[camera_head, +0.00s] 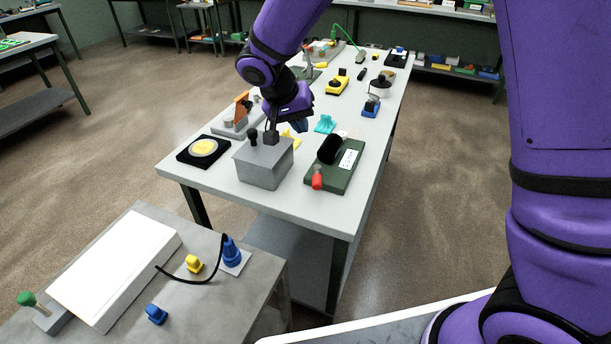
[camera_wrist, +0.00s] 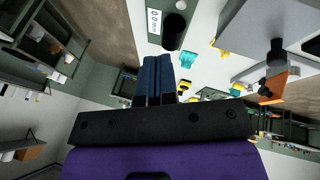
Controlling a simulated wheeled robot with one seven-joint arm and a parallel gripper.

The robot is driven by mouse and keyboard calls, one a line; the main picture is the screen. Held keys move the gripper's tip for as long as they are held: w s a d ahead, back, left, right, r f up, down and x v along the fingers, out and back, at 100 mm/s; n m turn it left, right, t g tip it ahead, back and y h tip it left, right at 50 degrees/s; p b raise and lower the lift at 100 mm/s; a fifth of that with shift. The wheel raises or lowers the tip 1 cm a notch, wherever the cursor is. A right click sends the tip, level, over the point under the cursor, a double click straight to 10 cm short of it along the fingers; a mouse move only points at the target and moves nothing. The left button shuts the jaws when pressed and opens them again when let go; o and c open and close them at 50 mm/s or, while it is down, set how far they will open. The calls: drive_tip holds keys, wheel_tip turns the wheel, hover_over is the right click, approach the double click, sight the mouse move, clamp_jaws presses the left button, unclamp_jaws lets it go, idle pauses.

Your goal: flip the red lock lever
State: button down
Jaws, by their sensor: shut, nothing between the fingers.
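The red lever (camera_head: 317,178) sticks out at the near left corner of a dark green device (camera_head: 343,180) on the long white table. The device carries a black cylinder (camera_head: 329,149) and a white display plate; in the wrist view its display (camera_wrist: 154,21) reads about 0.0. The red lever does not show in the wrist view. My gripper (camera_head: 301,126) is above the table, beyond the grey box and to the upper left of the device, apart from the lever. In the wrist view its blue fingers (camera_wrist: 156,60) are together, with nothing between them.
A black pad with a yellow disc (camera_head: 203,149) and an orange-plated fixture (camera_head: 241,106) are further left. A cyan piece (camera_head: 325,124) lies behind. The table's near right corner is clear.

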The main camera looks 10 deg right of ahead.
sight(317, 176)
drive_tip(key=w+a+f+h, duration=0.1)
drive_tip(key=w+a+f, duration=0.1)
drive_tip(key=a+f, duration=0.65)
drive_tip(key=x, duration=0.7)
drive_tip(key=d+x, duration=0.1)
drive_tip(key=x, duration=0.3)
drive_tip(key=shift+s+r, duration=0.2)
drive_tip(key=shift+s, duration=0.05)
drive_tip(key=shift+s+d+f+t, duration=0.1)
drive_tip(key=shift+d+f+t, duration=0.1)
drive_tip(key=shift+d, duration=0.4)
drive_tip(key=shift+s+d+f+t, duration=0.1)
drive_tip(key=shift+s+d+f, duration=0.1)
drive_tip(key=shift+d, duration=0.35)
drive_tip(key=shift+s+d+f, duration=0.1)
drive_tip(key=shift+d+f, duration=0.2)
drive_tip(key=shift+d, duration=0.45)
